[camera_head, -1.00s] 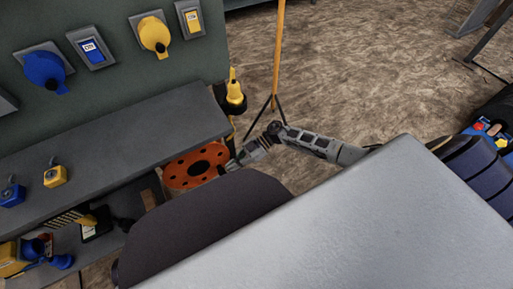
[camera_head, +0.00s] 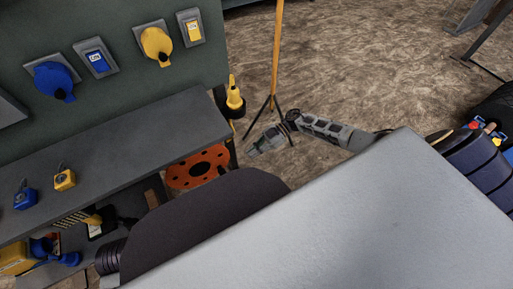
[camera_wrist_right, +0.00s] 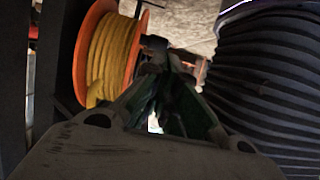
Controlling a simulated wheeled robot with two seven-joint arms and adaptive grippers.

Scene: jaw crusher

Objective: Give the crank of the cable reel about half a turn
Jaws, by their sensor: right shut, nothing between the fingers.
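The cable reel (camera_head: 184,177) shows in the head view as an orange disc with dark holes, beside the grey bench's right end. In the right wrist view the reel (camera_wrist_right: 108,50) carries yellow cable between orange flanges. A dark piece (camera_wrist_right: 153,42) beside its right flange looks like the crank; its exact shape is hard to tell. My right gripper (camera_head: 251,151) is to the right of the reel, apart from it in the head view. In the wrist view its fingers (camera_wrist_right: 163,68) are together and empty, close to the dark piece. My left gripper is not in view.
The grey bench (camera_head: 125,137) carries a blue and a yellow switch box, with sockets on the panel behind. A yellow plug in a black holder (camera_head: 235,102) hangs at its end. An orange pole on a tripod (camera_head: 275,60) stands behind my arm.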

